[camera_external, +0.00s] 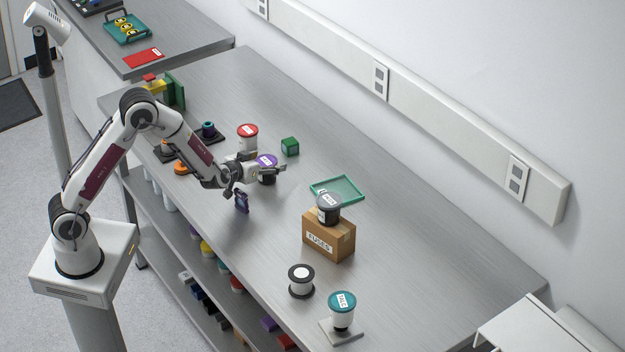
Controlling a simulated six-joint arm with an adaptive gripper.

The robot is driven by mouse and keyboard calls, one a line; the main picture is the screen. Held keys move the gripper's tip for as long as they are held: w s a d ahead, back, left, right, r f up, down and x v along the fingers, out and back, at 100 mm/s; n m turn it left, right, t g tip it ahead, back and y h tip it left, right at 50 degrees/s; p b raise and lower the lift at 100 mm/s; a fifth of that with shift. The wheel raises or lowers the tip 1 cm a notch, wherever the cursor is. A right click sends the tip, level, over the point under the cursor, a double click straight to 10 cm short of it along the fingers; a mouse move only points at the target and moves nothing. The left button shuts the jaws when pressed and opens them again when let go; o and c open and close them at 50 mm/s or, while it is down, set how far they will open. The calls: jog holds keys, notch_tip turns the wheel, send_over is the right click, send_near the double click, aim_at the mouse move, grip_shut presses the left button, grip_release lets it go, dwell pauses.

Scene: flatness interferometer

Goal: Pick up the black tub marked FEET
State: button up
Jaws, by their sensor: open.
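A dark tub with a grey-black lid (329,208) stands upright on a cardboard box marked FUSES (328,237). Its label is too small to read surely. Another dark-bodied tub with a purple lid (267,161) stands on the bench, partly hidden behind my gripper; its label is not readable either. My gripper (281,169) is open and empty, pointing right, in front of the purple-lidded tub in this view. It is up and left of the box, clear of the tub on it. I cannot tell whether it touches the purple-lidded tub.
A red-lidded white tub (248,138), a green cube (290,147) and a green tray (338,187) are towards the back. A dark spool (301,281) and a teal-lidded tub (342,309) are in front. A purple part (241,203) is below my wrist. The right bench is clear.

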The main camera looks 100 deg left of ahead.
aim_at(266, 160)
jog(key=shift+c, duration=0.3)
jog(key=c, duration=1.2)
jog(key=shift+c, duration=0.2)
jog(key=shift+r, duration=0.15)
jog(key=shift+r, duration=4.9)
